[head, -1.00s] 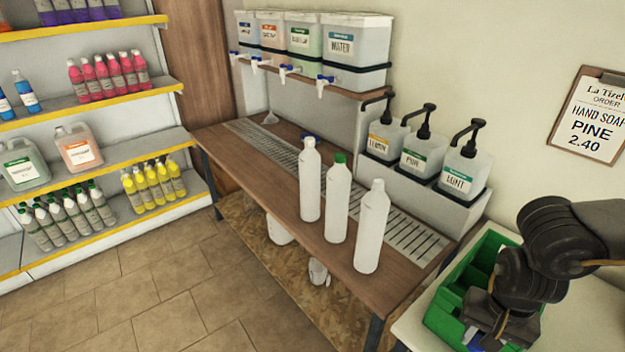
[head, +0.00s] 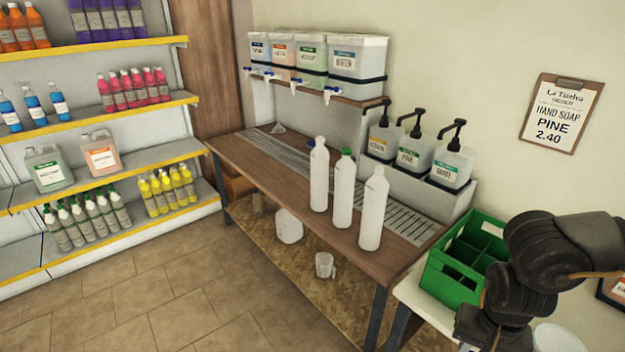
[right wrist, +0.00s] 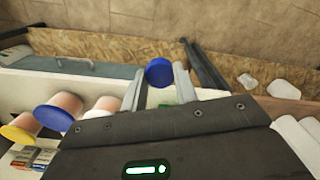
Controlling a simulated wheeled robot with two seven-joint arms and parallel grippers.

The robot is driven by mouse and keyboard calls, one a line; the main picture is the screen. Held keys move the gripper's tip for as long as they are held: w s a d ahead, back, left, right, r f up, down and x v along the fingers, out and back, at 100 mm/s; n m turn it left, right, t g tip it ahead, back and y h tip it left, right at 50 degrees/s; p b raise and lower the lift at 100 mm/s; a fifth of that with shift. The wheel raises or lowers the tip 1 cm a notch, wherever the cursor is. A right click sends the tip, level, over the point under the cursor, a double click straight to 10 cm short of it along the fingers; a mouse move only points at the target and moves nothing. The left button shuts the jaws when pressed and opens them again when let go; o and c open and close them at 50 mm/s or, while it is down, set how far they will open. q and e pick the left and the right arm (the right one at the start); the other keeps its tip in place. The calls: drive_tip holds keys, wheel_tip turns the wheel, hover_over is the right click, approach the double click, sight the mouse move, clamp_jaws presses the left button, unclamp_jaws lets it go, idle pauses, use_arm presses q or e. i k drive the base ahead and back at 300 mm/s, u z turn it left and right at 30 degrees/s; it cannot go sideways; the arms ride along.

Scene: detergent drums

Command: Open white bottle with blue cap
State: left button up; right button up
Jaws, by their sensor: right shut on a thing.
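Three white bottles stand upright on the wooden bench in the head view. The left bottle (head: 319,180) has a pale top, with a small blue spot beside its neck that I cannot make out. The middle bottle (head: 343,194) has a green cap. The right bottle (head: 373,212) has a white top. My right gripper (right wrist: 159,78) is shut on a blue cap (right wrist: 159,71), held between its fingertips, away from the bottles. In the head view that gripper is at the lower right, its fingertips out of sight. My left gripper is not in view.
A green divided crate (head: 463,262) stands on a side table near my right arm. Pump dispensers (head: 412,152) line the back of the bench (head: 262,168). Tap tanks (head: 356,66) sit on a shelf above. A clear jug (head: 325,265) is below. Coloured-lid tubs (right wrist: 55,115) show in the wrist view.

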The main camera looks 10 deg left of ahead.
sight(376, 188)
drive_tip(key=u, duration=0.75)
drive_tip(key=i, duration=0.9)
drive_tip(key=u, duration=1.05)
drive_tip(key=i, duration=1.5)
drive_tip(key=z, duration=0.7)
drive_tip(key=i, duration=0.95)
drive_tip(key=z, duration=0.5)
